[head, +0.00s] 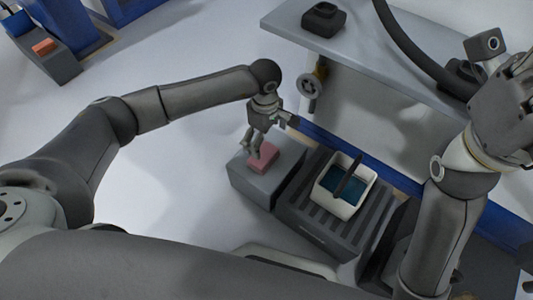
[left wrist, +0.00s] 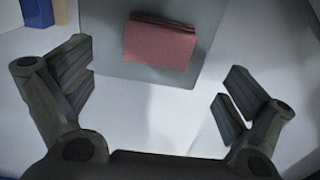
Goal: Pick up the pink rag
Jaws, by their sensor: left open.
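The pink rag (head: 264,156) lies folded on top of a grey block (head: 244,178) near the middle of the head view. In the left wrist view the rag (left wrist: 160,42) is a flat reddish rectangle, ahead of the fingers and between their lines. My left gripper (head: 252,150) is open and empty, pointing down close above the rag; its two fingers stand wide apart in the left wrist view (left wrist: 155,95), with the rag beyond them and not between the pads. My right arm is raised at the right of the head view; its gripper (head: 515,70) is partly cut off by the edge.
A white container (head: 345,205) with blue contents and a dark handle stands on a ribbed grey stand (head: 302,218) right of the block. A grey table (head: 350,52) with a dark object (head: 322,18) is behind. Clear floor lies left.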

